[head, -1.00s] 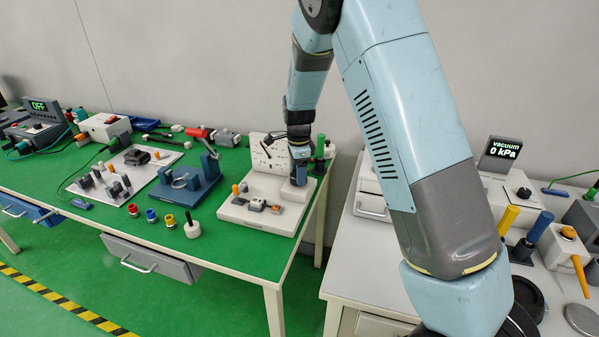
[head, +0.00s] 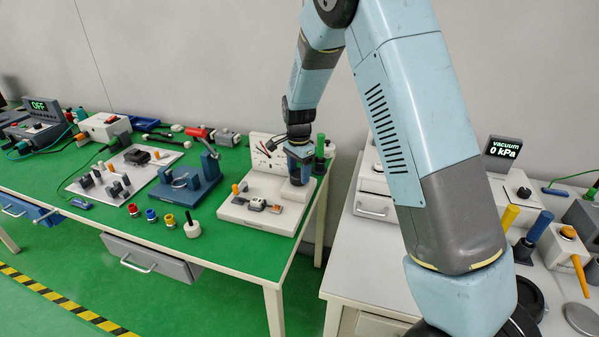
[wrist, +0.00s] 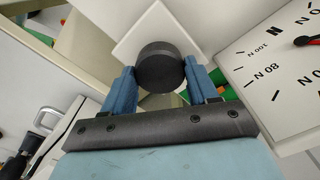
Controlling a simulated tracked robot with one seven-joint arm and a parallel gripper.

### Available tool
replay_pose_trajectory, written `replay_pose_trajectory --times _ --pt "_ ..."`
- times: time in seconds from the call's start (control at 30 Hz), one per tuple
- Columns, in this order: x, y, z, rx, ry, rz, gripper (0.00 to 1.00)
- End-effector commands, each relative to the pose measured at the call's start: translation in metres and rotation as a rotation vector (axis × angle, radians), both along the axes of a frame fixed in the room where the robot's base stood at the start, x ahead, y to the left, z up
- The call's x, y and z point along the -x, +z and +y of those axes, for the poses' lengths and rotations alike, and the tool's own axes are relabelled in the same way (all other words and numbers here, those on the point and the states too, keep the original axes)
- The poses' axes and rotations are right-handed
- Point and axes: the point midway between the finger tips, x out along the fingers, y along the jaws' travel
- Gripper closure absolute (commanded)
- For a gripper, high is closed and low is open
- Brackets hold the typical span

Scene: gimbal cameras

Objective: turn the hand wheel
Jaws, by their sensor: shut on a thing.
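The hand wheel (wrist: 158,67) is a dark, round, smooth-sided knob in front of a pale square block in the wrist view. My gripper (wrist: 160,74) has its two blue fingers on either side of it, shut on its rim. In the head view my gripper (head: 299,173) points down at the right end of the white test stand (head: 258,223). There the fingers and wrist hide the wheel. A white dial plate with N marks and a red pointer (wrist: 295,75) stands to the right in the wrist view.
A small grey and orange part (head: 263,205) lies on the stand. A dark green post (head: 320,145) stands close behind my gripper. A blue fixture (head: 187,185) is to the left. The green table ends just right of the stand, with a gap before the white bench (head: 345,265).

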Motion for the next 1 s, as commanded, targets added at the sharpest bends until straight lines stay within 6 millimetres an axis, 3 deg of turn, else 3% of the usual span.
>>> replay_pose_trajectory --times 1.0 --pt "-0.0003 -0.0001 0.0000 -0.002 0.965 0.000 0.72"
